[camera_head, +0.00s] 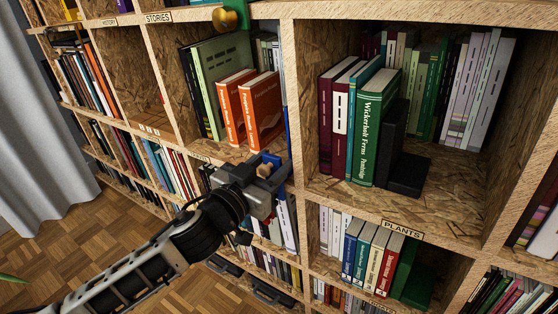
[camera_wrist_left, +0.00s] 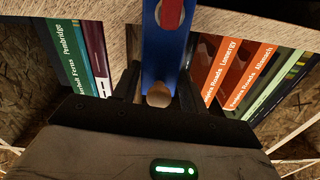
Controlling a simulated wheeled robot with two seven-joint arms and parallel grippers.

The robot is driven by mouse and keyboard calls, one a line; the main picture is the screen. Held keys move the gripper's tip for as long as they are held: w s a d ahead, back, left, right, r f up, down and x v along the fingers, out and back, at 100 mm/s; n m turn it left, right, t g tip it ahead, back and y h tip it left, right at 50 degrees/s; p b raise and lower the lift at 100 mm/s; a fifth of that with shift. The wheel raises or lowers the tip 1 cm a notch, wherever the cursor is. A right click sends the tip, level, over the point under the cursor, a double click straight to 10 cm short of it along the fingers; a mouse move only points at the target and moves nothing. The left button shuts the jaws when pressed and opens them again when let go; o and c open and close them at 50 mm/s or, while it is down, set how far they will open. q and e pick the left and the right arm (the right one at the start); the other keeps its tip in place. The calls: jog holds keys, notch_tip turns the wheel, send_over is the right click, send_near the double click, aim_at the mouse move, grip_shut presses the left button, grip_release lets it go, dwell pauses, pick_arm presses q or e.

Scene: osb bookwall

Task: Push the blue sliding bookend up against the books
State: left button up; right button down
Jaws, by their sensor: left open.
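The blue bookend (camera_wrist_left: 165,55) stands upright in the wrist view, with a round wooden knob (camera_wrist_left: 160,95) low on its front. In the head view it shows as a thin blue strip (camera_head: 288,125) by the divider, mostly hidden. Two orange books (camera_head: 258,112) stand to its left in the head view; they also show right of it in the wrist view (camera_wrist_left: 243,75). My left gripper (camera_head: 277,168) is open in front of the bookend, with a finger on each side of the knob. I cannot tell whether they touch it. My right gripper is not in view.
The right bay holds a green book (camera_head: 372,140) and a black bookend (camera_head: 405,175) on the shelf board. A wooden divider (camera_head: 301,100) separates the bays. A gold knob (camera_head: 225,18) is above the orange books. Lower shelves are full of books.

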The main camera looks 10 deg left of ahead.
pick_arm(q)
jog(key=shift+c, duration=0.3)
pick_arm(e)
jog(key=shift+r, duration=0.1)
